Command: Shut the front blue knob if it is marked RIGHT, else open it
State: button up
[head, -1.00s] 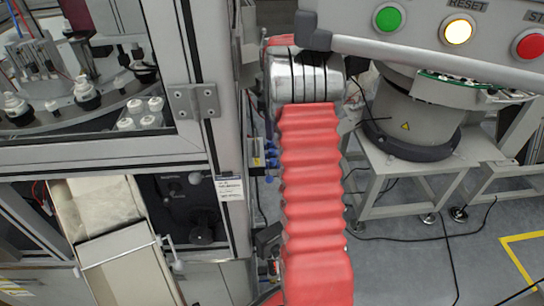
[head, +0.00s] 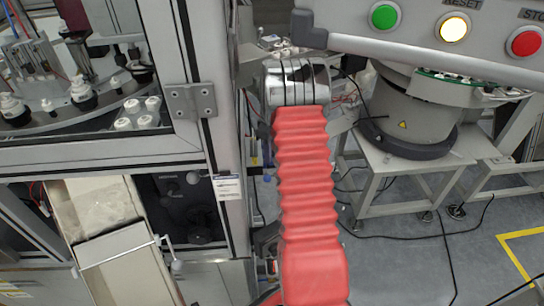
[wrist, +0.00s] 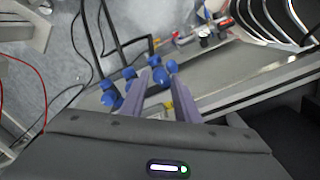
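Several blue knobs (wrist: 109,98) sit in a cluster in the upper middle of the wrist view, along a metal frame edge. I cannot tell which is the front one, and no RIGHT mark is readable. My gripper (wrist: 160,82) has two purple fingers reaching toward the knobs with a gap between them. Knobs show beyond and beside the fingertips; I cannot tell if any is touched. In the head view only a bit of a blue knob (head: 267,178) shows left of my red-sleeved arm, which hides most of that spot; the gripper is hidden there.
The machine frame post (head: 222,130) stands just left of my arm. A feeder bowl (head: 410,115) on a metal table is to the right. The button panel (head: 430,35) overhangs at upper right. Black cables (wrist: 90,45) and a red wire hang near the knobs.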

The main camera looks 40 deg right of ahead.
jog(key=shift+f, duration=1.2)
jog(key=shift+c, duration=0.3)
jog(key=c, duration=0.6)
jog(key=shift+d, duration=0.3)
grip_shut()
jog(key=shift+a, duration=0.2)
